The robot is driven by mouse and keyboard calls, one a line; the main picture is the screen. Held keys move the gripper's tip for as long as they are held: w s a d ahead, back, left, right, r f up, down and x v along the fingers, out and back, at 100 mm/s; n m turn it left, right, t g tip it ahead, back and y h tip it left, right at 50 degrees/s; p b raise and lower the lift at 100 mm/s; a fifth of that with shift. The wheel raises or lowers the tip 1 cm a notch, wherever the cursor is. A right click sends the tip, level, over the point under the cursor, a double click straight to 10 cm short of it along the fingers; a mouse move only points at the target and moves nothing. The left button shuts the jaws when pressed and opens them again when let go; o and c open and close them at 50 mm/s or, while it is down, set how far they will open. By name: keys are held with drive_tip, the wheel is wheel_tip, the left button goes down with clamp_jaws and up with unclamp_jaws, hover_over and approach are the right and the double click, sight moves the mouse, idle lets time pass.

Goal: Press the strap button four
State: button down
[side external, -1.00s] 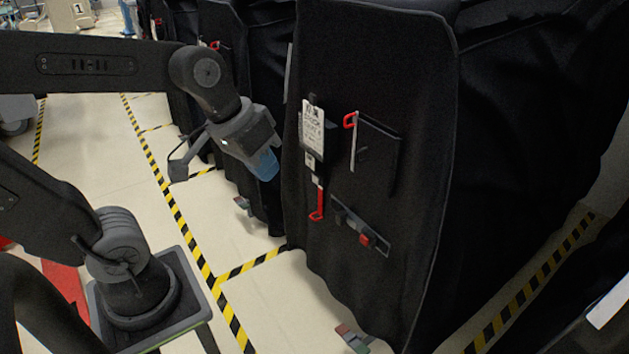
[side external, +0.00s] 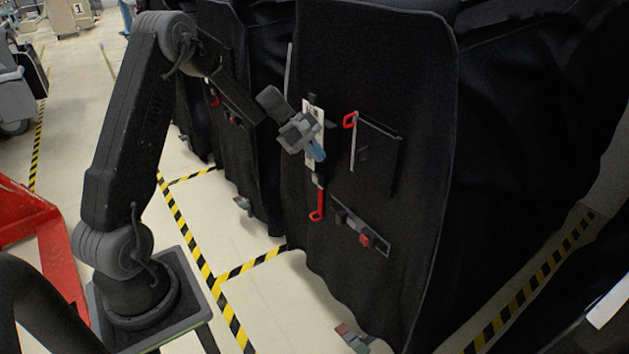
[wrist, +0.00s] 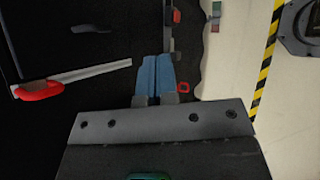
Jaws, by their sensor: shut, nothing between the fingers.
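A dark strap with a grey buckle and a red button (side external: 365,239) is low on the front of the black cart cover (side external: 390,80). The red button also shows at the top of the wrist view (wrist: 177,16), beyond the fingertips. No number is legible on it. My gripper (side external: 317,152), with blue fingertips, is up and left of the button, in front of the white label, and apart from the button. In the wrist view my fingers (wrist: 155,72) are side by side, shut and empty.
A red strap with a loop end (side external: 317,205) hangs below the white label (side external: 307,150). A red handle (side external: 350,120) sits by a dark pocket right of my gripper. Other covered carts stand behind at left. Yellow-black tape (side external: 250,265) marks the open floor.

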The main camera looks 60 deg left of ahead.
sight(316, 179)
drive_tip(key=s+a+f+n+t, duration=0.1)
drive_tip(key=a+f+n+t, duration=0.1)
drive_tip(key=a+f+n, duration=0.4)
drive_tip(key=s+a+f+n+t+y, duration=0.1)
drive_tip(key=a+f+n, duration=0.4)
drive_tip(key=a+f, duration=0.5)
wheel_tip(316, 179, down, 7)
drive_tip(key=shift+s+a+r+n+t, duration=0.15)
drive_tip(key=shift+s+a+n+t, duration=0.2)
drive_tip(key=shift+t, duration=0.25)
drive_tip(key=shift+w+d, duration=0.1)
drive_tip(key=w, duration=0.8)
drive_tip(key=shift+w, duration=0.4)
idle(0.3)
drive_tip(key=shift+w, duration=0.4)
